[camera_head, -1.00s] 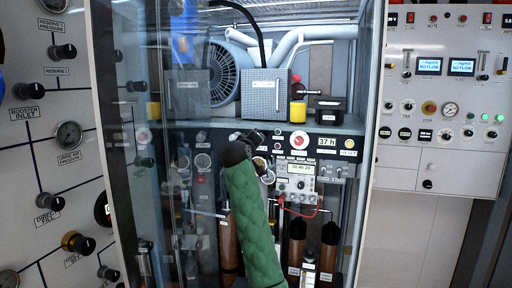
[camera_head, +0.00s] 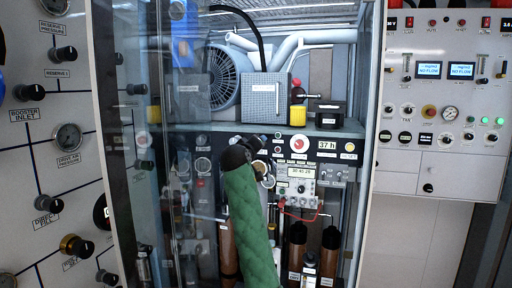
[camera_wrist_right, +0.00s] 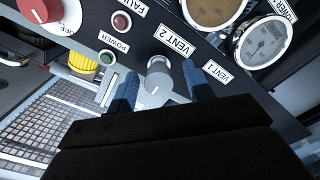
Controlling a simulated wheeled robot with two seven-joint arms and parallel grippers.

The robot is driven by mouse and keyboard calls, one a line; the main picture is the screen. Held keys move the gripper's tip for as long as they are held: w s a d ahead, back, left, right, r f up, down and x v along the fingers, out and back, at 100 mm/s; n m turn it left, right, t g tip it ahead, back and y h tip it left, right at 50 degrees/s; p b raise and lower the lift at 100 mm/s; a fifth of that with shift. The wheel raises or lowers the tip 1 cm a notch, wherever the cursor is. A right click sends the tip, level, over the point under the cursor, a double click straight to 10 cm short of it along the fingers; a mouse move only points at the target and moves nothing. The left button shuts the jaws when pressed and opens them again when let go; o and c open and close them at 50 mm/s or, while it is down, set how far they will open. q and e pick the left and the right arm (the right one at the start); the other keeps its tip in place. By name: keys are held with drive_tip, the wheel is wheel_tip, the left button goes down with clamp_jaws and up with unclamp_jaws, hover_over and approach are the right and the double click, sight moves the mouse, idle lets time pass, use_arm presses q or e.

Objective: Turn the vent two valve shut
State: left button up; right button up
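The vent two valve is a grey round knob (camera_wrist_right: 159,78) with a pale mark on its rim, beside the VENT 2 label (camera_wrist_right: 173,40) in the right wrist view. My right gripper (camera_wrist_right: 160,92) is open, with one finger on each side of the knob. Gaps show at both sides, and I cannot tell whether either finger touches it. In the head view the dark right gripper (camera_head: 240,152), on a green-sleeved arm, is at the panel inside the cabinet and hides the knob. My left gripper is not in view.
The VENT 1 label (camera_wrist_right: 215,70) is close to the right finger. A glass door (camera_head: 150,130) stands left of my arm. Bottles (camera_head: 298,250) stand below the panel.

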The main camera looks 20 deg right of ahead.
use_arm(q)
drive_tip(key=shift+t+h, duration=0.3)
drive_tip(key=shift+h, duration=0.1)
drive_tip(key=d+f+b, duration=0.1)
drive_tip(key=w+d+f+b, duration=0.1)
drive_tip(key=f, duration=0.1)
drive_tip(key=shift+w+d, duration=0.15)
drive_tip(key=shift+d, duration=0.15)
use_arm(e)
drive_tip(key=v, duration=0.7)
drive_tip(key=shift+s+a, duration=0.25)
drive_tip(key=shift+s, duration=0.05)
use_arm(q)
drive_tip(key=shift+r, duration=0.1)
